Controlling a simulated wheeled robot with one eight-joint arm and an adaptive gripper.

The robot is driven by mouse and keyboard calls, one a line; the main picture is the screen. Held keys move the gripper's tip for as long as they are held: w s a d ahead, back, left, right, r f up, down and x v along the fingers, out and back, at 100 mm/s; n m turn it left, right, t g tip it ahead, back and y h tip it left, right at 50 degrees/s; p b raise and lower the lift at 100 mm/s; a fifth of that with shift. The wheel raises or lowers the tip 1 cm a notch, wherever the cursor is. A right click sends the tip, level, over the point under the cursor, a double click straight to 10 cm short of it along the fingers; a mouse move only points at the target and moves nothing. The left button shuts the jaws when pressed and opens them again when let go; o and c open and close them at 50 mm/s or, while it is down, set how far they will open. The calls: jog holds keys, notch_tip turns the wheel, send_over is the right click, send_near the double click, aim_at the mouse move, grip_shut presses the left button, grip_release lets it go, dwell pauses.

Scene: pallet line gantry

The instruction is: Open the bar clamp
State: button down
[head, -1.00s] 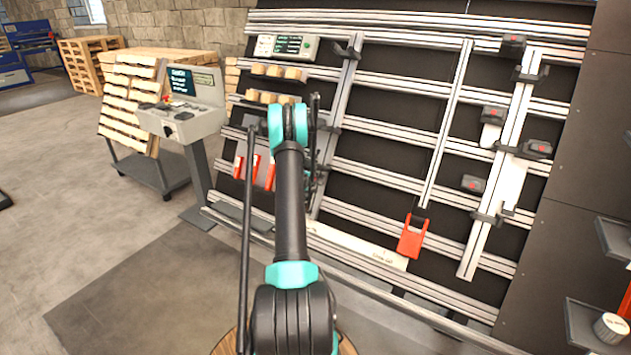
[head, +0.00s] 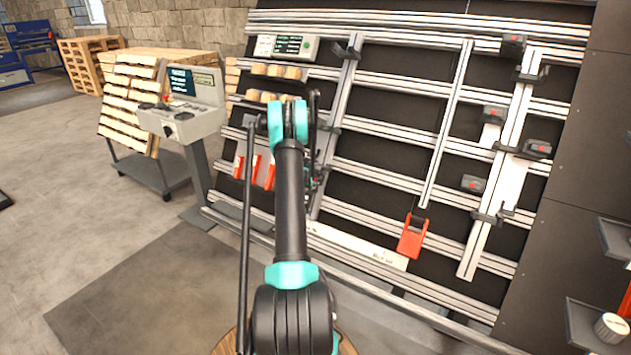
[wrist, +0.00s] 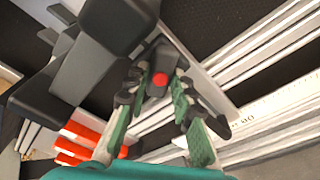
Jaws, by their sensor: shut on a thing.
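A dark clamp body with a red button (wrist: 159,80) sits between the two green-padded fingers of my gripper (wrist: 160,92) in the wrist view, and the fingers are shut on it. Large dark blocks of the clamp (wrist: 85,65) stand at the upper left of the fingers. In the head view my arm reaches to the slanted metal post (head: 338,105) on the rack. My arm hides most of the gripper and the held clamp part there.
Red-orange clamps (head: 268,175) hang just left of my arm. Another red one (head: 412,240) hangs at the lower middle. Several dark clamps with red buttons, such as this one (head: 472,183), sit on the right bars. A control console (head: 185,122) stands left; the floor in front is clear.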

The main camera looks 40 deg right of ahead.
jog(key=shift+n, duration=0.8)
jog(key=n+g, duration=0.1)
jog(key=n, duration=0.3)
jog(key=shift+n, duration=1.4)
jog(key=shift+g, duration=0.3)
jog(key=n, duration=0.2)
jog(key=shift+n, duration=0.4)
jog(key=c, duration=1.4)
grip_release()
jog(key=f+v, duration=0.1)
jog(key=v, duration=0.8)
jog(key=shift+a, duration=0.35)
